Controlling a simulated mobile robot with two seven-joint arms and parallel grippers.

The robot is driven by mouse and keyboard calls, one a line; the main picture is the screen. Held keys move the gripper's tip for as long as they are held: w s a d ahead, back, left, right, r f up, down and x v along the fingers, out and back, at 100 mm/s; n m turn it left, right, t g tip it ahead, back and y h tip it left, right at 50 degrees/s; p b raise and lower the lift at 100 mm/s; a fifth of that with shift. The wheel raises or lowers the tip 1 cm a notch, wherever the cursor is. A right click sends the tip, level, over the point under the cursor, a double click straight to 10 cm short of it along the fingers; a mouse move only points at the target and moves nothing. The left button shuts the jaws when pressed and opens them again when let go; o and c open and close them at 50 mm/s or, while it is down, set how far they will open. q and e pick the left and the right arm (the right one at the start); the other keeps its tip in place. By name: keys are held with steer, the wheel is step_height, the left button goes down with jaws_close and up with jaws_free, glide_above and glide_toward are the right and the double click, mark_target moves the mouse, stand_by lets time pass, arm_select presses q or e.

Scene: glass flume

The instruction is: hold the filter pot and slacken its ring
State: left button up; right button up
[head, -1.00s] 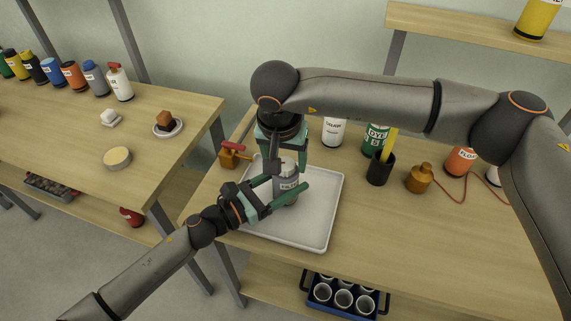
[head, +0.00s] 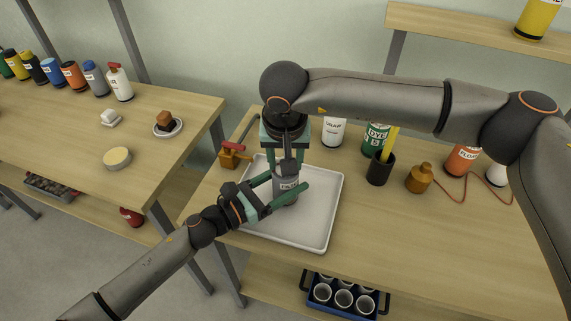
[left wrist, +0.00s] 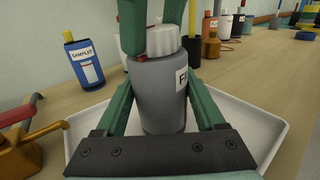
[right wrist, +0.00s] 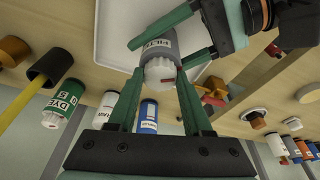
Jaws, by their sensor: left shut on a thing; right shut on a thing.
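The filter pot (head: 287,190) is a grey cylinder with a label, upright on the white tray (head: 322,215). Its ribbed white ring (left wrist: 163,42) is on top in the left wrist view; the ring also shows in the right wrist view (right wrist: 159,72). My left gripper (head: 288,186) is shut on the pot's grey body from the side. My right gripper (head: 286,165) comes down from above, shut on the ring. In the head view my right gripper hides most of the ring.
A brass fitting with a red handle (head: 234,155) stands left of the tray. A white bottle (head: 333,132), a green dye bottle (head: 376,139), a black cup (head: 380,168) and a brown bottle (head: 419,178) stand behind and right. The bench's front right is clear.

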steer(key=n, duration=0.3)
steer(key=shift+d+n+y, duration=0.15)
steer(key=shift+n+y, duration=0.25)
steer(key=n, duration=0.3)
steer(key=shift+n+g+y, duration=0.3)
steer(key=shift+n+y, duration=0.1)
steer(key=o, duration=0.8)
steer(key=m+h, duration=0.1)
steer(key=m, duration=0.4)
steer(key=m+h, duration=0.1)
steer(key=m, duration=0.4)
steer(key=shift+a, duration=0.2)
